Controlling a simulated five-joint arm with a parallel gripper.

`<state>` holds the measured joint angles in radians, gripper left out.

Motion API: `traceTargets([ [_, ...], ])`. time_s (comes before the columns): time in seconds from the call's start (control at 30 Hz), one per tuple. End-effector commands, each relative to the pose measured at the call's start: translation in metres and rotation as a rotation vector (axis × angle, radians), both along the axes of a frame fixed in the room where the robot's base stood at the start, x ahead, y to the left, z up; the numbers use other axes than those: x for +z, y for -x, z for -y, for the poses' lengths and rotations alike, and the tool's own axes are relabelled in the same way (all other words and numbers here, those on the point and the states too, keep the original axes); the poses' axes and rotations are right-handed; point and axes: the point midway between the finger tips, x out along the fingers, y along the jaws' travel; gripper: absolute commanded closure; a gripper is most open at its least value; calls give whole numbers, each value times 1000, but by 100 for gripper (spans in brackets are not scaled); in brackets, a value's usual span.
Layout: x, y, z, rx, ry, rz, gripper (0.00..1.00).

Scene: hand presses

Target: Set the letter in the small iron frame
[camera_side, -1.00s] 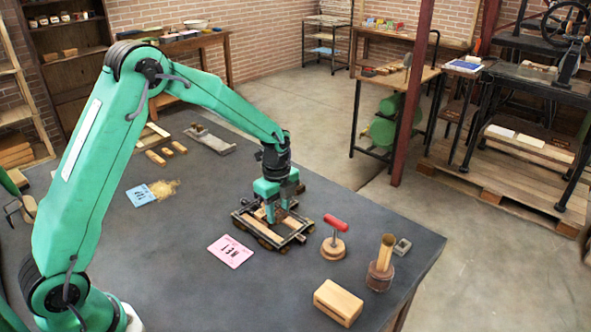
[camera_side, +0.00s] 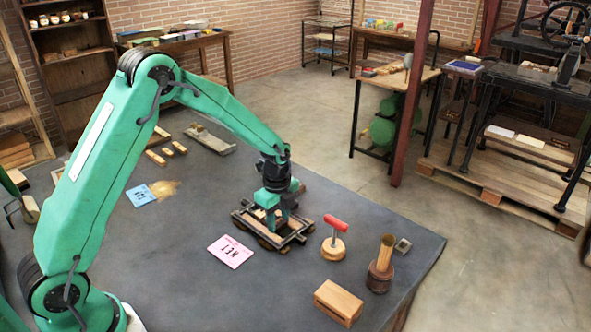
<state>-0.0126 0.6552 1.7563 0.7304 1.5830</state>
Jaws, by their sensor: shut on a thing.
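The small iron frame (camera_side: 247,229) lies on the dark table, with wooden strips inside its dark rim. My gripper (camera_side: 275,222) points down into the frame, its fingers among the strips. It is shut on the letter, a small piece mostly hidden between the fingers. I cannot tell whether the letter touches the bottom of the frame.
A pink card (camera_side: 230,251) lies left of the frame. A red-handled tool (camera_side: 334,240) stands close on the right, with a wooden block (camera_side: 339,302) and a cup-like holder (camera_side: 380,275) nearer the front right. A blue card (camera_side: 141,195) lies at left.

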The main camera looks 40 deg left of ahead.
Motion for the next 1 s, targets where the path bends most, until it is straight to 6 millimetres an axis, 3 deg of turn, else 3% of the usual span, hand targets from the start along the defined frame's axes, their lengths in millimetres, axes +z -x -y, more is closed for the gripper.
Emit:
traceTargets([
  [0.03, -13, 1, 0, 0, 0, -3, 85],
  [0.3, -16, 2, 0, -1, 0, -4, 85],
  [0.33, -17, 2, 0, -1, 0, -5, 59],
  [0.4, -17, 2, 0, -1, 0, -5, 46],
  [0.77, -7, 2, 0, -1, 0, -4, 45],
  [1.0, 24, 1, 0, 0, 0, -1, 43],
])
